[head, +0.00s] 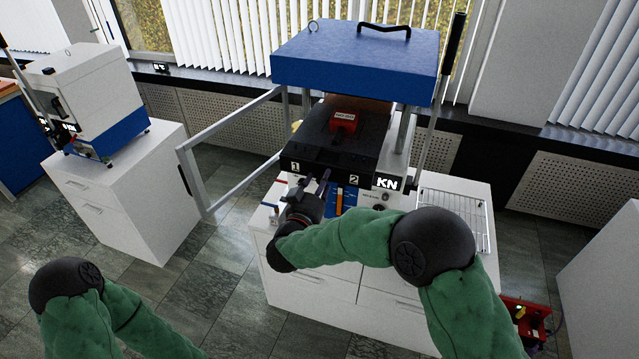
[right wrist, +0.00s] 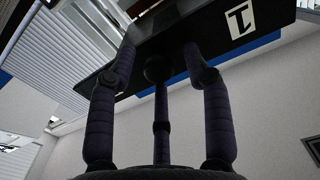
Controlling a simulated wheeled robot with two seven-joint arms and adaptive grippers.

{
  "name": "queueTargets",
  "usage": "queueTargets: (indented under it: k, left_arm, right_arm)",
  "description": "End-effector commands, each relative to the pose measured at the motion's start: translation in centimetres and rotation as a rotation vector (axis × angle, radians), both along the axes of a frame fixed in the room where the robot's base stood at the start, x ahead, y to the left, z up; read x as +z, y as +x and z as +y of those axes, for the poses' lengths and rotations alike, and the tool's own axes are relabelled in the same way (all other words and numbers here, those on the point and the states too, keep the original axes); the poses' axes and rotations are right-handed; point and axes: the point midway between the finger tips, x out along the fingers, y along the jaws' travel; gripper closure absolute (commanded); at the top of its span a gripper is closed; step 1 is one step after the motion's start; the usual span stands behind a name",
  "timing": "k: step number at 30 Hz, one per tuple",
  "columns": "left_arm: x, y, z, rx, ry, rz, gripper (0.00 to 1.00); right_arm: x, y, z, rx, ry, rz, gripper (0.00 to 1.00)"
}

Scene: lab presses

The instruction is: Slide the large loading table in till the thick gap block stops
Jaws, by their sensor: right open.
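The large press has a blue top (head: 355,62) and a black loading table (head: 305,153) under it, with a front face marked 1 and 2. The table's front sticks out towards me. A red block (head: 344,121) with a white label sits on the table; I cannot tell whether it is the gap block. My right gripper (head: 316,184) is open just in front of the table's front face, near the 1. In the right wrist view its fingers (right wrist: 157,62) reach up to the table's dark front (right wrist: 205,42); contact is unclear. My left gripper is out of view.
An open framed guard door (head: 228,150) stands out left of the press. A smaller white and blue press (head: 95,95) stands on a cabinet at the left. A wire rack (head: 452,215) lies right of the press. Red equipment (head: 525,318) is low at the right.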

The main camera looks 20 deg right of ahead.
Motion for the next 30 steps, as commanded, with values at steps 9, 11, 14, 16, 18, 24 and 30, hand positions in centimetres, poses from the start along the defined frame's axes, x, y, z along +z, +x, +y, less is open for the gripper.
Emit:
queueTargets:
  k: [9, 11, 14, 16, 18, 24, 30]
  left_arm:
    - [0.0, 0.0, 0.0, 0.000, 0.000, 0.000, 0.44]
    - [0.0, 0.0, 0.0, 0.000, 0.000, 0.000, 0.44]
    - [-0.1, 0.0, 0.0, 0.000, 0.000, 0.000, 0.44]
    - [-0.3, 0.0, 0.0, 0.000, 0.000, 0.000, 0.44]
    - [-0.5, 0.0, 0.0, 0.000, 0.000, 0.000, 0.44]
    - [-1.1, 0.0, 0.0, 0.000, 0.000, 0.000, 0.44]
    - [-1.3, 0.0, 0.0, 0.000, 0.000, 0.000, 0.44]
  right_arm:
    - [0.1, 0.0, 0.0, 0.000, -0.001, -0.001, 0.99]
    - [0.1, 0.0, 0.0, 0.000, 0.000, -0.002, 0.99]
    - [0.1, 0.4, -0.3, -0.001, 0.001, -0.003, 0.99]
    - [0.0, 1.3, -0.9, -0.002, 0.001, -0.004, 0.99]
    - [0.1, 2.8, -1.9, -0.005, 0.001, -0.006, 0.99]
    - [0.2, 7.2, -4.9, -0.005, 0.000, -0.007, 0.99]
    - [0.4, 9.4, -6.3, -0.002, -0.001, -0.009, 1.00]
